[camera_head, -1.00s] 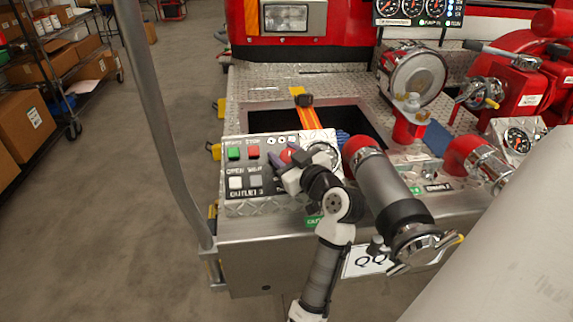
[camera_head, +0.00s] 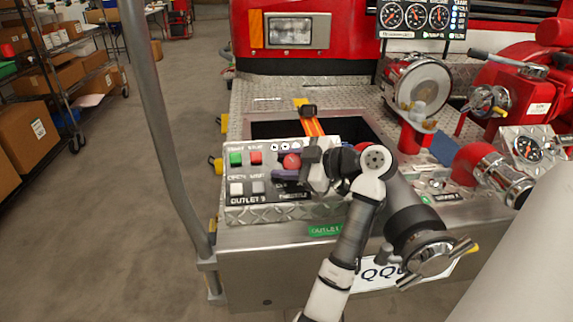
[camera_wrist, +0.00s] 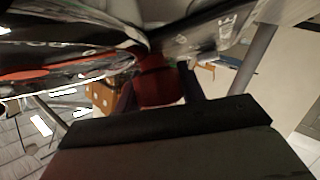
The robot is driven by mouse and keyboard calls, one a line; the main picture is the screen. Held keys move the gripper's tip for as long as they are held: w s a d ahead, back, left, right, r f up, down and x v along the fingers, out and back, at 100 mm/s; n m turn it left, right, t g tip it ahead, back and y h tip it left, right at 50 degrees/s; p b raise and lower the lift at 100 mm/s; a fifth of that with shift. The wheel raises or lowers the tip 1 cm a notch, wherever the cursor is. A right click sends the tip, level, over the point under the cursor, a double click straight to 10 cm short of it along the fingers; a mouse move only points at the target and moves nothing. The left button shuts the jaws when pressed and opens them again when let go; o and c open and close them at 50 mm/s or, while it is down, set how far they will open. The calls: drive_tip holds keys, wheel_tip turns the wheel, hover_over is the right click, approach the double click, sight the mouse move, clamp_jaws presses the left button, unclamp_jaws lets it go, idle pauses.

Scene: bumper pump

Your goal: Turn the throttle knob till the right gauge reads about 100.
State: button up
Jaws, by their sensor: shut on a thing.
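The red throttle knob (camera_head: 291,161) is on the sloped control panel (camera_head: 232,201), above its throttle label. My gripper (camera_head: 289,166) reaches it from the right and is shut on it, with one dark finger above and one below in the head view. In the wrist view, a red round part, apparently the knob (camera_wrist: 157,80), is beyond the dark gripper body.
Green (camera_head: 236,158), red (camera_head: 255,158), white (camera_head: 236,189) and grey (camera_head: 257,187) buttons are left of the knob. A large capped pipe (camera_head: 425,235) is close to my wrist. Another gauge (camera_head: 527,148) is at the right. A grey rail (camera_head: 165,140) stands to the left.

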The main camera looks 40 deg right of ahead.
sight(287, 157)
idle(0.3)
drive_tip(key=o, duration=0.7)
wheel_tip(287, 157, up, 20)
idle(0.4)
drive_tip(key=shift+f, duration=0.1)
idle(0.4)
